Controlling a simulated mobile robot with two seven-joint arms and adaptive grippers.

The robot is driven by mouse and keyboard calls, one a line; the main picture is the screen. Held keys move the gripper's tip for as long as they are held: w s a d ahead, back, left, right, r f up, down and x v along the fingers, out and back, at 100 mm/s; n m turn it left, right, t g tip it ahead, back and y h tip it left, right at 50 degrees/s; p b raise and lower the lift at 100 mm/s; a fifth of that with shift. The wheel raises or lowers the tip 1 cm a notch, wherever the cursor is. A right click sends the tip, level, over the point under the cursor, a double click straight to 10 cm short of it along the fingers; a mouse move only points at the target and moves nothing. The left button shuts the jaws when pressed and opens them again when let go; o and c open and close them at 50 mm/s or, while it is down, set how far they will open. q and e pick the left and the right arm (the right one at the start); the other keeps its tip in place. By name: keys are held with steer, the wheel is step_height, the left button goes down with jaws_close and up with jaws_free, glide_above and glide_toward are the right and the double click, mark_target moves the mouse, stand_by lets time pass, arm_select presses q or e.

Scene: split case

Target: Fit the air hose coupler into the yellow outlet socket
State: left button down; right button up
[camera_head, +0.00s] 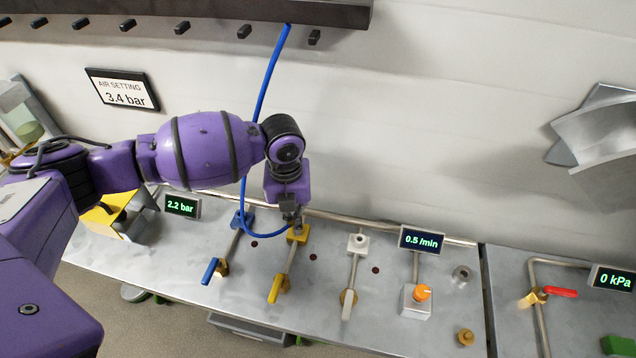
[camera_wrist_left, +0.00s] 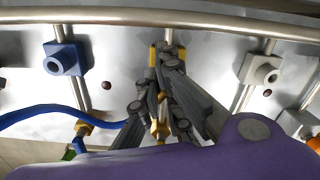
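The yellow outlet socket (camera_head: 298,234) sits on the bench at the head of a pipe with a yellow lever (camera_head: 277,289). My left gripper (camera_head: 291,218) points down right above it, fingers close together around the end of the blue air hose (camera_head: 265,75). The hose hangs from the overhead rail, passes behind my arm and loops up to the fingertips. In the left wrist view the fingers (camera_wrist_left: 166,75) cover most of the yellow socket, and the hose (camera_wrist_left: 50,113) enters from the left. The coupler is hidden by the fingers; I cannot tell whether it is in the socket. My right gripper is out of view.
A blue socket (camera_head: 242,218) stands left of the yellow one, a white socket (camera_head: 357,243) right. Displays read 2.2 bar (camera_head: 181,206) and 0.5 l/min (camera_head: 421,241); a wall sign (camera_head: 122,90) says air setting 3.4 bar. An orange knob (camera_head: 422,293) stands further right.

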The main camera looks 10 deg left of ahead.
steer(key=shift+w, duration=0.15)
arm_select(q)
steer(key=c, duration=1.9)
jaws_free()
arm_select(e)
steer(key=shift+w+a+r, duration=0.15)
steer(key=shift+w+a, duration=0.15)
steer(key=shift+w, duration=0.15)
arm_select(q)
steer(key=shift+o, duration=0.2)
steer(key=shift+r, duration=0.2)
step_height(320, 180, up, 12)
steer(key=shift+f, duration=0.2)
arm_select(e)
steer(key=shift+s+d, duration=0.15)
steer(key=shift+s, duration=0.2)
arm_select(q)
steer(key=shift+s+a, duration=0.1)
steer(key=shift+s, duration=0.05)
